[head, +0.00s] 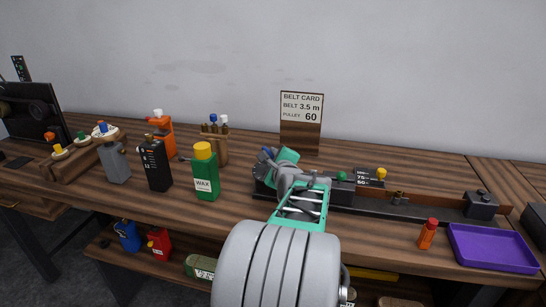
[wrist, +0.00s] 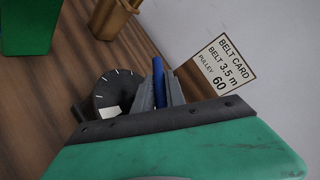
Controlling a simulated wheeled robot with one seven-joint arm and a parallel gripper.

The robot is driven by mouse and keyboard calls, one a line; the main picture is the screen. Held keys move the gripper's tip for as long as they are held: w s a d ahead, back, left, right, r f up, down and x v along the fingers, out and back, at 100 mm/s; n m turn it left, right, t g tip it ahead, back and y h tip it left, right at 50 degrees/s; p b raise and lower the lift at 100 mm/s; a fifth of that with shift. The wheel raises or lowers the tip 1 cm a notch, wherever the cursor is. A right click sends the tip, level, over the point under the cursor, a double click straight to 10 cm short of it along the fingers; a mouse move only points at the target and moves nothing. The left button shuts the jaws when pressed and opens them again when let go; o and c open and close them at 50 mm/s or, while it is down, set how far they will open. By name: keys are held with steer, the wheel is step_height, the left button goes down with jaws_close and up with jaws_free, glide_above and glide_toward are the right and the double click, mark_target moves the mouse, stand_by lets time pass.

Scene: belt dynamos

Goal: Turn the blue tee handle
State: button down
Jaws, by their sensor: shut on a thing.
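The blue tee handle (wrist: 159,82) shows as a narrow blue strip between the two grey fingers of my gripper (wrist: 160,92) in the wrist view. My gripper is shut on it. In the head view my gripper (head: 270,158) is at the left end of the dark bench device (head: 385,203), and a bit of blue shows at its fingertips. The rest of the handle is hidden by the fingers and my wrist. A black round dial (wrist: 117,93) with white marks sits just left of the fingers in the wrist view.
A green wax bottle (head: 206,177) and a wooden holder (head: 217,147) stand left of my gripper. The belt card (head: 301,108) stands behind it.

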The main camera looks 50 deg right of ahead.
steer(key=shift+s+d+f+n+t+y, duration=0.15)
steer(key=shift+n+t+y, duration=0.25)
steer(key=shift+n+y, duration=0.25)
steer(key=n+t+y, duration=0.1)
steer(key=n+y, duration=0.1)
steer(key=y, duration=0.1)
steer(key=shift+r+n+t+p, duration=0.25)
steer(key=shift+t+p, duration=0.1)
steer(key=shift+t, duration=0.05)
steer(key=shift+f+n+y, duration=0.1)
steer(key=shift+n+y, duration=0.4)
steer(key=shift+y, duration=0.05)
steer(key=c, duration=1.4)
jaws_free()
steer(key=v, duration=0.7)
steer(key=shift+s, duration=0.3)
